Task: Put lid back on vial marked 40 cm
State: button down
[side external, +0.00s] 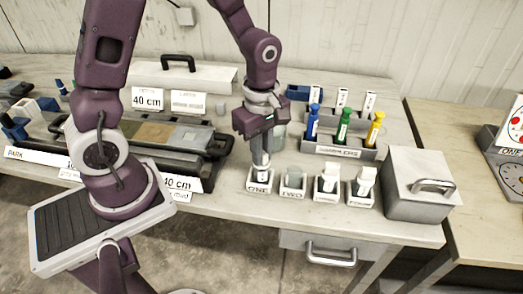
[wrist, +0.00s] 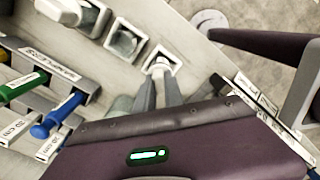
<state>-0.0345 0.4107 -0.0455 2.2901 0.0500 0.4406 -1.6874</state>
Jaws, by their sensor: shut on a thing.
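My gripper (side external: 262,165) points down at the holder labelled ONE (side external: 259,182), at the left end of a row of small white holders. In the wrist view, its fingers (wrist: 160,84) are shut on a small white piece (wrist: 160,66) at that holder's opening. I cannot tell whether this piece is a lid or a vial top, or whether it is seated. Holder TWO (side external: 292,181) holds a greyish vial top without a white lid. The third (side external: 327,184) and fourth (side external: 362,187) holders have white-topped vials. No 40 cm mark is readable on a vial.
A sampler rack (side external: 338,148) with blue, green and yellow tools stands behind the holders. A grey metal box (side external: 418,185) is at the right. A core tray (side external: 150,135) and 40 cm cards (side external: 147,99) are at the left. The bench's front edge is close to the holders.

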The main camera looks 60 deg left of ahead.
jog(key=shift+f, duration=0.2)
dwell(0.5)
jog(key=c, duration=0.9)
grip_release()
jog(key=shift+r, duration=0.1)
jog(key=shift+r, duration=3.45)
grip_shut()
